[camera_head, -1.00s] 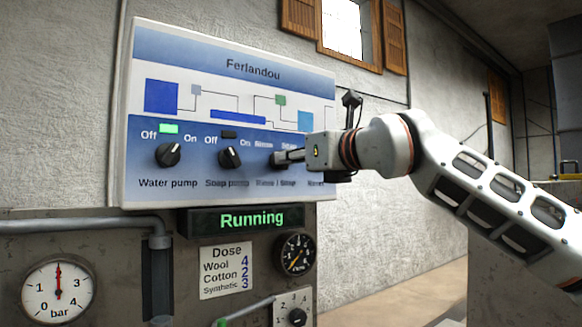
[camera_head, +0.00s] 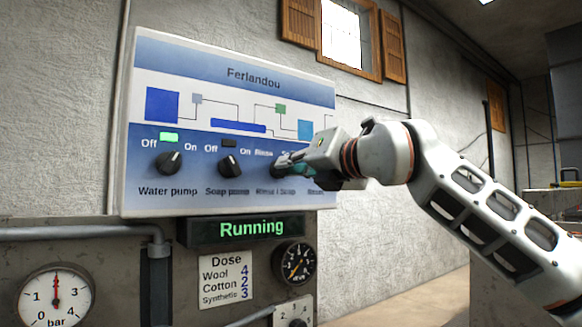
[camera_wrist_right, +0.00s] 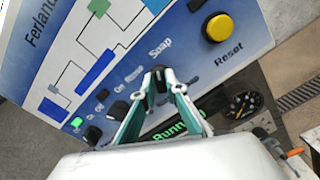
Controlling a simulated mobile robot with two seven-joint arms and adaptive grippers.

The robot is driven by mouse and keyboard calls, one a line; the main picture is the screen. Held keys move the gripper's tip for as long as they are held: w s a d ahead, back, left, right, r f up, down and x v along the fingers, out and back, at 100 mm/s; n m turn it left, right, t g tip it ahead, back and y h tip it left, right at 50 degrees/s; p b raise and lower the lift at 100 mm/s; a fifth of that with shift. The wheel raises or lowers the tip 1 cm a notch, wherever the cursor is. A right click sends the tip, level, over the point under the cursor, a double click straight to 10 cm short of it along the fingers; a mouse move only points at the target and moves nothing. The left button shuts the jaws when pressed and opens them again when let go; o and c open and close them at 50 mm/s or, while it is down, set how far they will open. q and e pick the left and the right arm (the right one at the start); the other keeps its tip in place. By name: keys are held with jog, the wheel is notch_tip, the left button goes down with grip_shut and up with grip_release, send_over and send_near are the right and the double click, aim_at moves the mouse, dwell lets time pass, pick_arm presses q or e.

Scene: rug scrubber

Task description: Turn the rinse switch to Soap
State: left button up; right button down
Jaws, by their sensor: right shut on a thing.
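The control panel (camera_head: 232,100) is on the wall, with a row of black knobs. The rinse/soap switch (camera_head: 278,165) is the third knob from the left, partly hidden by my gripper in the head view. In the wrist view the black rinse/soap switch (camera_wrist_right: 158,78) sits between my fingertips, with the word Soap above it. My right gripper (camera_head: 286,168) is shut on this switch; its fingers also show in the wrist view (camera_wrist_right: 160,82). My left gripper is not in view.
The water pump knob (camera_head: 168,162) and soap pump knob (camera_head: 229,165) are left of the switch. A yellow Reset button (camera_wrist_right: 219,27) is to its right. A Running display (camera_head: 243,229), a dose card (camera_head: 226,279) and gauges (camera_head: 295,263) are below the panel.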

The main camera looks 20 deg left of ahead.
jog(key=shift+d+r, duration=0.1)
jog(key=shift+r, duration=0.05)
jog(key=c, duration=2)
grip_release()
jog(key=shift+c, duration=0.2)
jog(key=v, duration=1.2)
jog(key=v, duration=0.9)
jog(key=shift+b, duration=0.45)
